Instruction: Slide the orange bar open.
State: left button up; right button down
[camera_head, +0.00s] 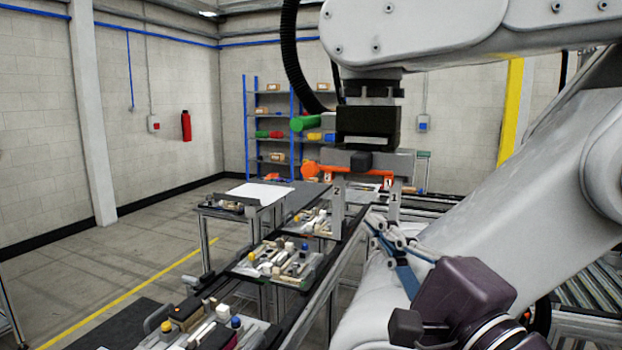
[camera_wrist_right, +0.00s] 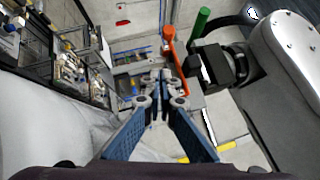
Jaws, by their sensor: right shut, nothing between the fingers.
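The orange bar (camera_head: 345,173) runs level along the grey and black fixture, under its block, between the labels 2 and 1. In the right wrist view the orange bar (camera_wrist_right: 176,60) stands just beyond my fingertips, with its rounded end at the top. My right gripper (camera_head: 378,226) has blue fingers and sits below and in front of the bar in the head view. In the right wrist view my right gripper (camera_wrist_right: 162,80) has its fingertips together, with nothing between them. I cannot tell whether they touch the bar. My left gripper is not in view.
A green cylinder (camera_head: 303,123) sticks out left above the bar; it also shows in the wrist view (camera_wrist_right: 200,22). The black tool block (camera_head: 368,124) hangs above the bar, under a large white arm. Trays of parts (camera_head: 278,262) stand left of the gripper.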

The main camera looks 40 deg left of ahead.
pick_arm(q)
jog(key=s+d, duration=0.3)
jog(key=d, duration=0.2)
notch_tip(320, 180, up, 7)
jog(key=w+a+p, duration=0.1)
jog(key=p, duration=0.5)
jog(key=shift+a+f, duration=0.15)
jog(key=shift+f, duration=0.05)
pick_arm(e)
jog(key=w+a+r, duration=0.3)
jog(key=a+r, duration=0.1)
jog(key=a, duration=0.6)
jog(key=shift+w+a, duration=0.15)
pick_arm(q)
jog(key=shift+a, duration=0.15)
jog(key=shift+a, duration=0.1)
pick_arm(e)
jog(key=shift+w, duration=0.1)
